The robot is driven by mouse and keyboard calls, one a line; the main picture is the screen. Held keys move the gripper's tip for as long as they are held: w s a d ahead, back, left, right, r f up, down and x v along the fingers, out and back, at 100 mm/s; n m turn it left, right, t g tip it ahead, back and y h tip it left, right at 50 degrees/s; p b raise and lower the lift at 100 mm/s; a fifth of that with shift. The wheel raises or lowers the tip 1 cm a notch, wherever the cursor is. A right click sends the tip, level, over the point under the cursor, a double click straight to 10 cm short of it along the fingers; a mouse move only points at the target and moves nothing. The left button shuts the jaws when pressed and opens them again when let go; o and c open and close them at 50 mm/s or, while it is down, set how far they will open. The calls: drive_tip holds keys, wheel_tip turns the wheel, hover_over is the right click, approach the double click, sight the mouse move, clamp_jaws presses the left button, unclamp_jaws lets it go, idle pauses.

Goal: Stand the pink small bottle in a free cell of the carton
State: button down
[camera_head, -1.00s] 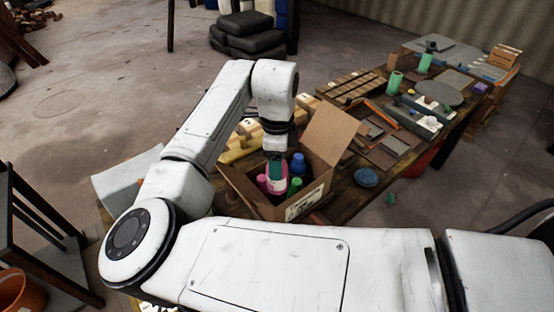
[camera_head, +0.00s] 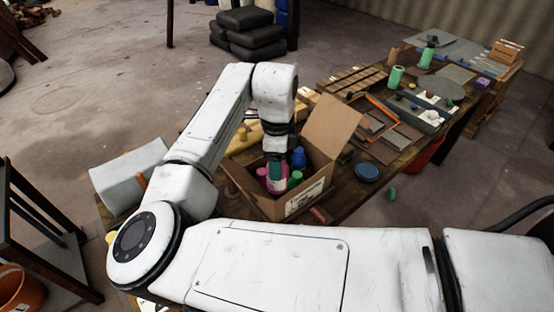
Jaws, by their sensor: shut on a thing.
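The open cardboard carton (camera_head: 305,197) stands on the wooden table with one flap raised at its right. My gripper (camera_head: 275,160) points down into the carton and is shut on the pink small bottle (camera_head: 277,184), which looks upright. The bottle's lower part is inside the carton, and its base is hidden behind the front wall. A blue bottle (camera_head: 298,158), a green one (camera_head: 295,178) and another pink one (camera_head: 262,174) stand around it in the carton. The cell dividers, and whether the held bottle touches the bottom, cannot be seen.
A round blue dish (camera_head: 367,172) lies right of the carton. Trays (camera_head: 380,122) and green bottles (camera_head: 396,77) stand farther back on the table. Yellow pieces (camera_head: 243,140) lie behind the carton. My arm crosses the foreground and hides the near table.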

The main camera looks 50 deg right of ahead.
drive_tip(key=shift+f, duration=0.15)
drive_tip(key=shift+f+b, duration=0.5)
drive_tip(key=shift+f, duration=0.3)
drive_tip(key=shift+f, duration=0.15)
drive_tip(key=shift+f+b, duration=0.4)
drive_tip(key=shift+f, duration=0.3)
idle(0.4)
drive_tip(key=shift+c, duration=1.1)
unclamp_jaws()
drive_tip(key=shift+r, duration=0.1)
